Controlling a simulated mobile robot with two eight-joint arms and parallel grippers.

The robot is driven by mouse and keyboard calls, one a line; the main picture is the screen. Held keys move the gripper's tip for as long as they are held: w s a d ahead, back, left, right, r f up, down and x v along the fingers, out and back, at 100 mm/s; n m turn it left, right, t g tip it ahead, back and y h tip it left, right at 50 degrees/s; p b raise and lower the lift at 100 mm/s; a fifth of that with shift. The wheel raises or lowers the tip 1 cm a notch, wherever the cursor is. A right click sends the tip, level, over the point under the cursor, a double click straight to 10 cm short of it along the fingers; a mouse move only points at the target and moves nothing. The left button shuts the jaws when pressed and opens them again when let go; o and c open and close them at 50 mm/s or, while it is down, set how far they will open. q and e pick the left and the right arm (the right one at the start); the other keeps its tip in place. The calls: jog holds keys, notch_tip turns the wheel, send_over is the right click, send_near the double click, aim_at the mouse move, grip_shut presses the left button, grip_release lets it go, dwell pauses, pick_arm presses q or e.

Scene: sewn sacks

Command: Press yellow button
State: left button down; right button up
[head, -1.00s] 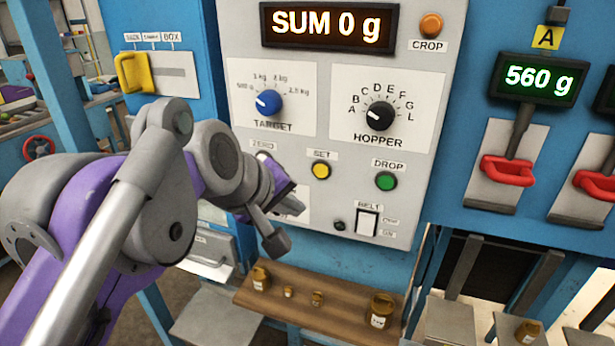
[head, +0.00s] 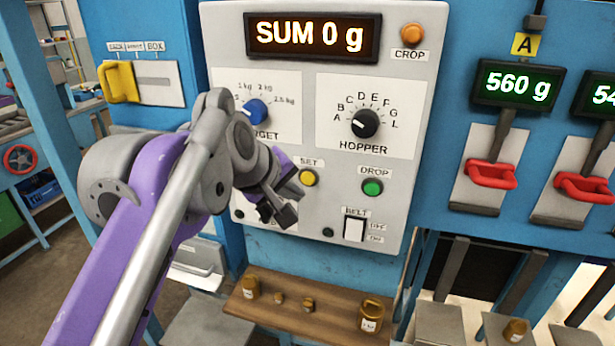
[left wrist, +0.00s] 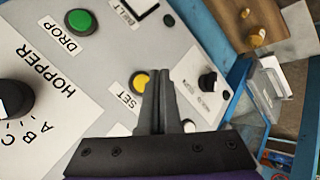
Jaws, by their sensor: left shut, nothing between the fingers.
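The yellow button (head: 308,177) sits under the SET label on the white control panel (head: 425,215). In the left wrist view the yellow button (left wrist: 141,82) is partly hidden behind the fingers. My left gripper (head: 290,207) is shut and empty, just left of and below the button in the head view. Its fingertips (left wrist: 162,72) overlap the button's edge in the left wrist view; I cannot tell whether they touch it. My right gripper is not in view.
A green DROP button (head: 372,187), a black HOPPER knob (head: 365,123), a blue TARGET knob (head: 257,111) and a BELT switch (head: 354,229) are nearby. A wooden shelf (head: 335,318) with several small weights lies below. Red handles (head: 491,174) are at right.

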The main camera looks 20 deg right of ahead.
aim_at(308, 178)
pick_arm(q)
jog(key=shift+w+d+p, duration=0.35)
jog(key=shift+w+d, duration=0.25)
jog(key=shift+w, duration=0.35)
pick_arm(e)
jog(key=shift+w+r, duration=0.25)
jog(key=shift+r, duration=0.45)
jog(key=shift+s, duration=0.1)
pick_arm(q)
jog(key=shift+r, duration=0.1)
dwell(0.5)
jog(key=shift+w+d, duration=0.15)
jog(key=shift+w+d+p, duration=0.1)
jog(key=shift+w+p, duration=0.1)
jog(key=shift+p, duration=0.1)
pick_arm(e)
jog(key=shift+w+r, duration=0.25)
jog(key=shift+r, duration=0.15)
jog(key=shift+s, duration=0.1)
